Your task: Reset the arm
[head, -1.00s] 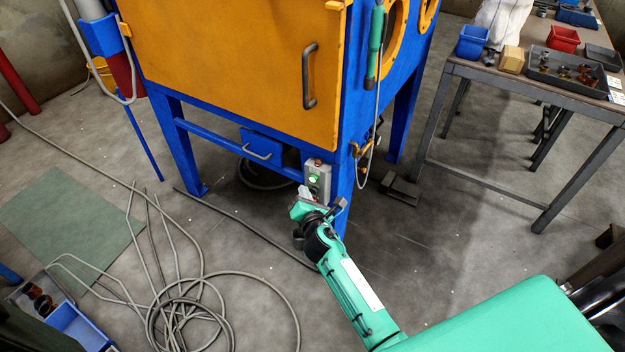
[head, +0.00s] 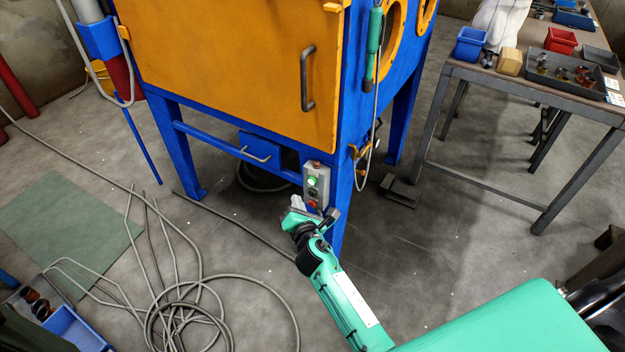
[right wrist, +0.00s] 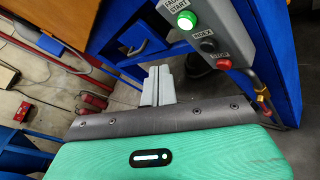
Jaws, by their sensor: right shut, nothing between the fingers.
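My right arm comes up from the lower right in the head view. Its gripper (head: 300,203) is low in front of the blaster's front leg, just below the control box (head: 316,184). In the right wrist view the two grey fingers (right wrist: 158,86) are together with nothing between them. The control box also shows there (right wrist: 205,32), with a lit green start button (right wrist: 187,20), a black index button (right wrist: 207,45) and a red stop button (right wrist: 224,64). The fingertips appear apart from the buttons. My left gripper is not in view.
The blue blaster cabinet with a closed orange door (head: 240,70) stands ahead. A workbench (head: 520,84) with bins and a tray of parts is at the right. Coiled grey hose (head: 185,318) lies on the floor at the left. Floor between cabinet and bench is mostly clear.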

